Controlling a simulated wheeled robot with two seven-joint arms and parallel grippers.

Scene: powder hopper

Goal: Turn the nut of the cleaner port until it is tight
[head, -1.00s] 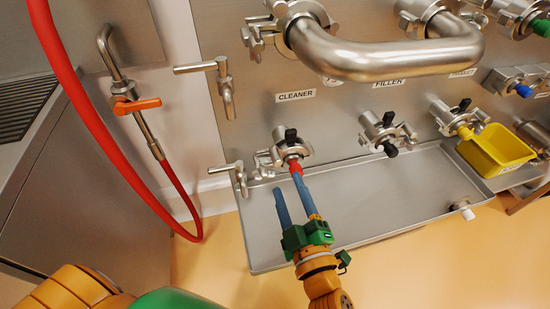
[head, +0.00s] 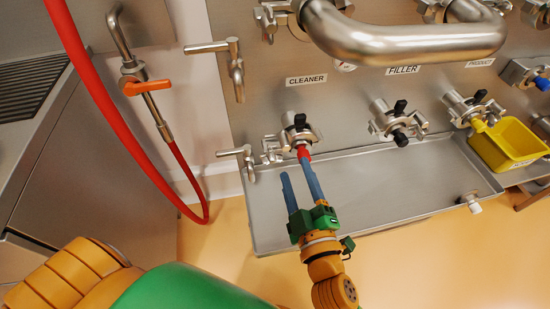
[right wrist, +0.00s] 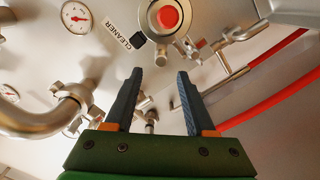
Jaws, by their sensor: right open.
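The cleaner port (head: 299,134) is under the CLEANER label, above the left end of the drip tray, with a black knob on top. Its red end (head: 304,153) shows just past my right gripper's fingertip, and as a red disc (right wrist: 168,17) in the right wrist view. Metal clamp parts (head: 271,149) stick out left of the port; in the wrist view a clamp fitting (right wrist: 190,50) is beside the red disc. I cannot tell the nut's exact outline. My right gripper (head: 294,166) is open and empty, its blue fingers pointing at the port. My left gripper is out of view.
A T-handle valve (head: 236,153) stands close left of the port. A thick bent pipe (head: 400,38) hangs above. The filler port (head: 398,124) and a yellow bin (head: 507,145) are to the right. A red hose (head: 105,115) loops at left. The drip tray (head: 390,180) is empty.

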